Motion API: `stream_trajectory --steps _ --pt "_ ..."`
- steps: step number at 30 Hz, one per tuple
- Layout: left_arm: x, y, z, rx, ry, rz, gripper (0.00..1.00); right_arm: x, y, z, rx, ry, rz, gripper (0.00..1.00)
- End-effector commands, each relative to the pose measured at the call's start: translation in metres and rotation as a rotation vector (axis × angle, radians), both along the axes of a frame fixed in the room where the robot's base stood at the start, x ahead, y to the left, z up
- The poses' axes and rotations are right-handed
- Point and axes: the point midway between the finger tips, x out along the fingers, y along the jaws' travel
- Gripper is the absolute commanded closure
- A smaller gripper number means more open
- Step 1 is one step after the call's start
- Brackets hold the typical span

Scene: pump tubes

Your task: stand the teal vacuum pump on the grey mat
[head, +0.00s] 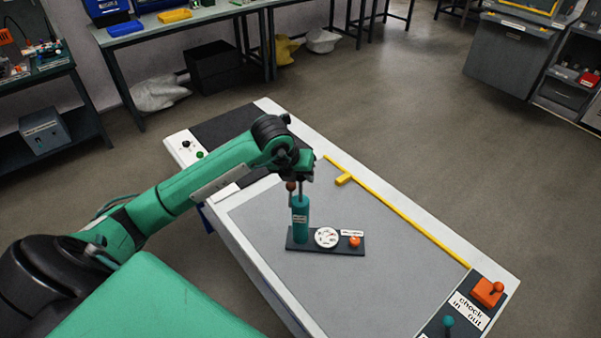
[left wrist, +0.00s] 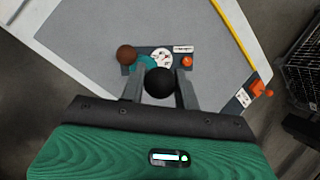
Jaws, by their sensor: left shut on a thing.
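The teal vacuum pump (head: 300,222) is an upright teal cylinder with a small label and a thin rod at its top. It is at the left end of a dark plate with a white gauge (head: 326,237) and an orange knob (head: 355,241). The plate is over the grey mat (head: 360,285); I cannot tell whether it touches it. My left gripper (head: 298,172) is above the pump, shut on its top part. In the left wrist view a black ball (left wrist: 159,83) is between the fingers, a brown ball (left wrist: 126,54) beside it. My right gripper is out of view.
A yellow strip (head: 405,218) with a short yellow block runs along the mat's far side. A panel at the near right carries an orange lever (head: 487,292) and a teal knob (head: 448,322). Much of the mat right of and in front of the pump is clear.

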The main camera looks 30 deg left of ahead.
Motion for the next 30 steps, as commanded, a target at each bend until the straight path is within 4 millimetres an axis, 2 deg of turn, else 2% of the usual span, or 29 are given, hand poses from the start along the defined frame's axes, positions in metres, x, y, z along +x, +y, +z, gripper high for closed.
stream_trajectory --steps 6,7,10,22,26,30 --pt "0.001 0.000 -0.002 -0.001 -0.003 0.000 1.00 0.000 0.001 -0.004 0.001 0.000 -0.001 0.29" --pt "0.000 0.000 -0.003 -0.001 0.000 0.000 0.67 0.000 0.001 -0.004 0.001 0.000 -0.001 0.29" --pt "0.000 0.000 -0.001 -0.001 0.000 0.000 0.47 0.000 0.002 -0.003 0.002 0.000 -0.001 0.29" --pt "-0.001 0.000 0.004 0.000 -0.002 0.000 0.47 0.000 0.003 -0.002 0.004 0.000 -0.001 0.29" --pt "-0.009 0.002 0.022 0.001 -0.006 -0.001 0.47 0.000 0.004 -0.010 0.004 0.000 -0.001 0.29" --pt "-0.023 0.005 0.049 0.001 -0.007 -0.001 0.47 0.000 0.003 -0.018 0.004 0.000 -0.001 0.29"
